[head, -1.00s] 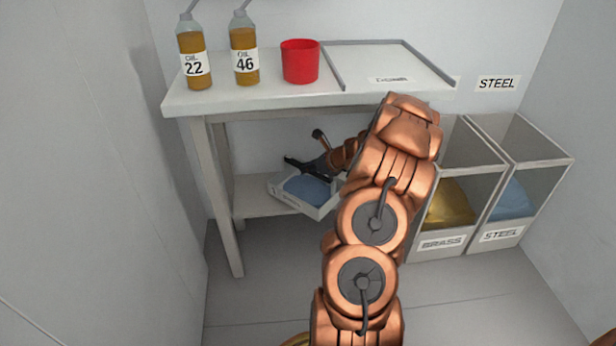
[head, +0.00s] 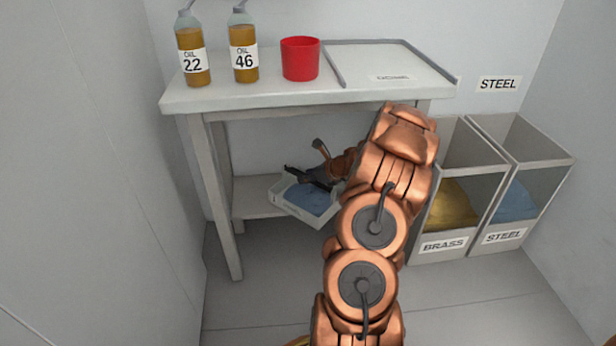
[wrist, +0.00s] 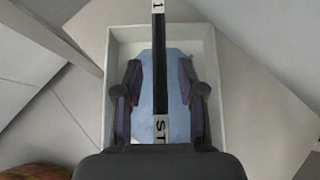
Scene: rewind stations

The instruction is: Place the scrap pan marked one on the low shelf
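The scrap pan (head: 285,207) is a pale box with blue scrap inside, at the low shelf (head: 252,203) under the table. Its near corner reaches past the shelf's front edge; I cannot tell whether its base rests fully on the shelf. In the wrist view the pan (wrist: 205,42) has a black bar handle marked "1" and "ST" across its middle. My gripper (wrist: 160,98) is open, one finger on each side of the handle with gaps showing. In the head view my gripper (head: 312,178) is over the pan, partly hidden by my arm.
The table top (head: 300,97) above holds two oil bottles (head: 193,55) (head: 243,50), a red cup (head: 300,60) and a rimmed tray area (head: 385,62). Brass (head: 443,247) and steel (head: 503,238) bins stand at the right. The table's left leg (head: 222,215) is near the pan. The shelf's left end is clear.

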